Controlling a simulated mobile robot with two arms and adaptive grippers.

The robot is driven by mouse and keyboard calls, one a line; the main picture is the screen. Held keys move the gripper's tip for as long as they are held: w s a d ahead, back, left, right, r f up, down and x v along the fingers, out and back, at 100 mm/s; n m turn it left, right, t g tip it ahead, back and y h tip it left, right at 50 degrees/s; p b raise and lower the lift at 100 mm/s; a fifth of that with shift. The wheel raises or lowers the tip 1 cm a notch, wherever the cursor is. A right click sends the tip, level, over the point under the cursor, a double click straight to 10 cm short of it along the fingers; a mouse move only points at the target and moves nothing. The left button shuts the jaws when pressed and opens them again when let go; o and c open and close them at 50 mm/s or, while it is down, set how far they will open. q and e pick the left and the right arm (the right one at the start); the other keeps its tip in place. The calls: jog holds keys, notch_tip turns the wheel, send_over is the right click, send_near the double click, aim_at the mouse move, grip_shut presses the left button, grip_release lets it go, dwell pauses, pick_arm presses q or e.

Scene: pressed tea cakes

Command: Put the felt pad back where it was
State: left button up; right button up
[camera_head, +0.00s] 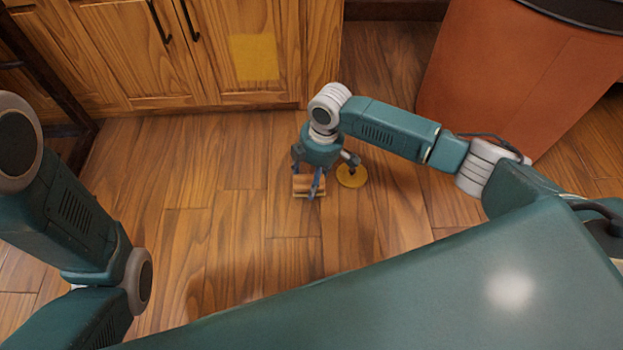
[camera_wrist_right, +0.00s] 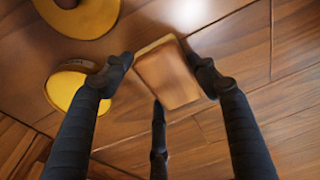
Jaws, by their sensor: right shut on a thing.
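My right gripper (camera_head: 308,182) points down near the wooden floor in the head view. It is shut on a small rectangular block, orange-brown on its broad face with a yellowish edge. The block (camera_wrist_right: 168,77) sits between the fingertips in the right wrist view. I cannot tell whether this block is the felt pad. A flat yellow disc (camera_head: 357,181) lies on the floor just right of the gripper. In the right wrist view, two yellow round shapes show at the left: a larger one (camera_wrist_right: 92,22) and a smaller one (camera_wrist_right: 62,88). My left gripper is out of view.
Wooden cabinets (camera_head: 130,60) with dark handles stand at the back, with a yellow square (camera_head: 254,57) on one door. A large orange-brown bin (camera_head: 510,75) stands at the back right. The wooden floor (camera_head: 190,185) left of the right gripper is clear.

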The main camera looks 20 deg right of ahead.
jog(key=o, duration=1)
